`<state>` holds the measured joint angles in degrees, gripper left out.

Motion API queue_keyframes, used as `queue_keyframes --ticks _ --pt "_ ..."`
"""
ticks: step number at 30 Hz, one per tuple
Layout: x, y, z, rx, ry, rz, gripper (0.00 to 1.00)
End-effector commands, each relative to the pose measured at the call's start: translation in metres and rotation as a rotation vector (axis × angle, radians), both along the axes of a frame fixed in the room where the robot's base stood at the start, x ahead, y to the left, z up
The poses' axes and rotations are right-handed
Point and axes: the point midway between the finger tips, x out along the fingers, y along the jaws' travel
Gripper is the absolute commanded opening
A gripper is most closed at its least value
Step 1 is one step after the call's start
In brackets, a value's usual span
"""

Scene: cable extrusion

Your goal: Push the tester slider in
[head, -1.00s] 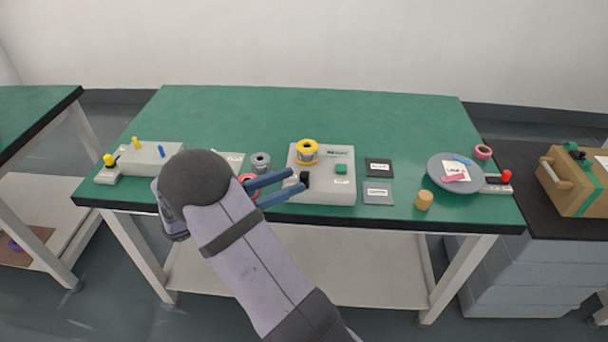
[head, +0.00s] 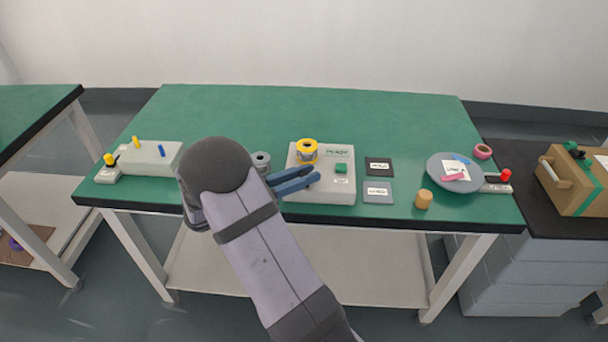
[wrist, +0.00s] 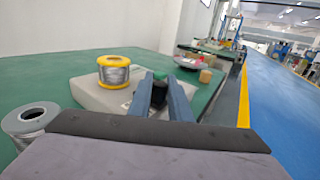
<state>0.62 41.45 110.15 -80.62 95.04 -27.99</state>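The tester (head: 345,197) is a light grey box near the table's front edge, with a green button (head: 341,168) and a yellow-rimmed spool (head: 307,152) on top. It also shows in the wrist view (wrist: 92,92). The tester slider is a black knob (wrist: 158,93) between my two blue fingers in the wrist view; the fingers hide it in the head view. My gripper (head: 316,174) reaches in from the left, low over the tester's front left part. In the wrist view its fingers (wrist: 162,92) sit close on both sides of the knob and look shut on it.
A grey spool (head: 261,160) stands left of the tester. Dark and grey cards (head: 378,192), a wooden cylinder (head: 424,199) and a round grey plate (head: 440,176) lie to the right. Another grey box with pegs (head: 150,158) is at the left. The table's back (head: 310,110) is clear.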

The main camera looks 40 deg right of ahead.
Motion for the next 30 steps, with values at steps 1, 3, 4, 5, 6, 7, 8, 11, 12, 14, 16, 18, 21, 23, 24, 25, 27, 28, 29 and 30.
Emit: queue_keyframes --ticks 1,3,4,5,6,7,8,11,12,14,16,18,21,23,24,25,27,28,29,30 --pt "0.0 0.0 0.0 0.0 0.0 0.0 0.0" --pt "0.001 -0.001 0.0 0.0 0.0 -0.001 0.0" --pt "0.003 -0.003 0.001 0.0 -0.001 -0.001 0.0" --pt "0.005 -0.005 0.001 0.0 -0.001 -0.001 0.0" --pt "0.009 -0.009 0.002 0.0 -0.002 -0.002 0.0" --pt "0.011 -0.011 0.002 0.0 0.0 -0.003 0.0" --pt "0.014 -0.014 0.002 0.0 -0.001 -0.003 0.0" --pt "0.02 -0.02 0.001 -0.001 -0.001 0.0 0.0" --pt "0.022 -0.021 0.001 -0.001 -0.001 0.001 0.0" --pt "0.022 -0.022 0.001 -0.001 -0.001 0.002 0.0" --pt "0.023 -0.022 0.001 -0.001 -0.002 0.003 0.0" --pt "0.023 -0.022 0.001 -0.003 -0.003 0.004 0.0" --pt "0.023 -0.022 0.001 -0.002 -0.004 0.004 0.27" --pt "0.023 -0.022 0.001 -0.002 -0.003 0.003 0.36" --pt "0.023 -0.022 0.001 -0.002 -0.003 0.003 0.36" --pt "0.023 -0.022 0.001 0.0 -0.002 0.003 0.36" --pt "0.023 -0.022 0.0 0.0 -0.002 0.004 0.36" --pt "0.023 -0.022 0.0 0.001 -0.001 0.004 0.36" --pt "0.023 -0.021 0.0 0.001 -0.001 0.004 0.36" --pt "0.022 -0.021 0.0 0.001 -0.001 0.004 0.36"
